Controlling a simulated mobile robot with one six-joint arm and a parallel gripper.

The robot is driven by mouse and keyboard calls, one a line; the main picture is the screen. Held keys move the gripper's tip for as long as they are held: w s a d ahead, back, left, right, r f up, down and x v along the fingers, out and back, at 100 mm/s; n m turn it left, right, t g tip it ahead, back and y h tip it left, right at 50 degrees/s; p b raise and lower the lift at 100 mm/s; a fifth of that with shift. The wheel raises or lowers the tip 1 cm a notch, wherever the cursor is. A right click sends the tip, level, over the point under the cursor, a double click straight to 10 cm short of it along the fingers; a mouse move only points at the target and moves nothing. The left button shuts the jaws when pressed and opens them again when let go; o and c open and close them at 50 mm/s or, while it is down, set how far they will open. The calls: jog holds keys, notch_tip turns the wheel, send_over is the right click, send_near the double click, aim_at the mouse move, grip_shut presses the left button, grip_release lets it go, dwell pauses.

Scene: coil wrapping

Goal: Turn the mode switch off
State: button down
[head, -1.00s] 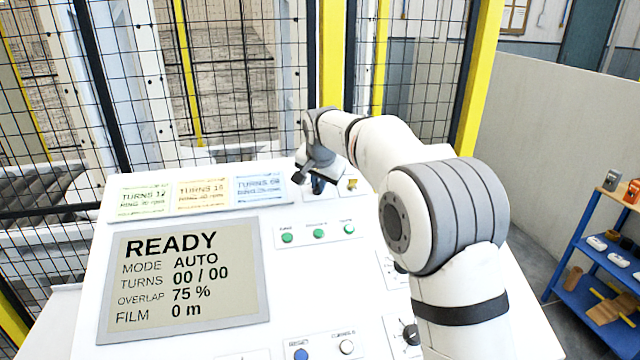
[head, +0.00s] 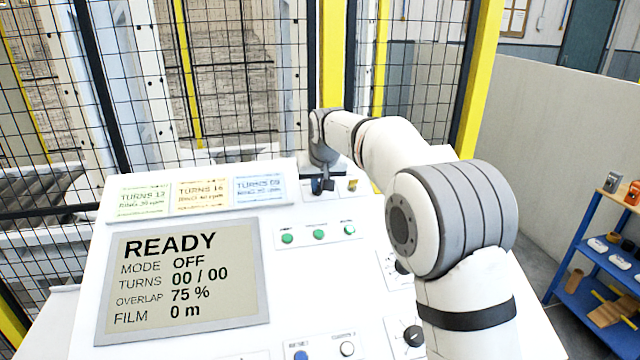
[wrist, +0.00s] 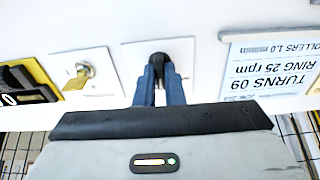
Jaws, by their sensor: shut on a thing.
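The mode switch (wrist: 159,58) is a black knob on a white square plate in the wrist view, upside down there. My gripper (wrist: 159,85) has its two blue fingers shut on the knob. In the head view my gripper (head: 321,186) is at the top right of the white panel and the arm partly hides that spot; the knob itself is hard to make out there. The panel display (head: 183,284) reads READY, MODE OFF, TURNS 00 / 00, OVERLAP 75 %, FILM 0 m.
A key switch (wrist: 82,76) sits beside the mode switch. Three coloured cards (head: 203,193) lie left of my gripper, and green lamps (head: 319,235) sit below it. A mesh fence (head: 240,90) stands behind the panel. A blue shelf (head: 590,270) is at right.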

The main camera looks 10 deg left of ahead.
jog(key=shift+f, duration=0.1)
dwell(0.4)
jog(key=c, duration=1.5)
grip_release()
jog(key=shift+b+v, duration=0.8)
jog(key=shift+v, duration=3.15)
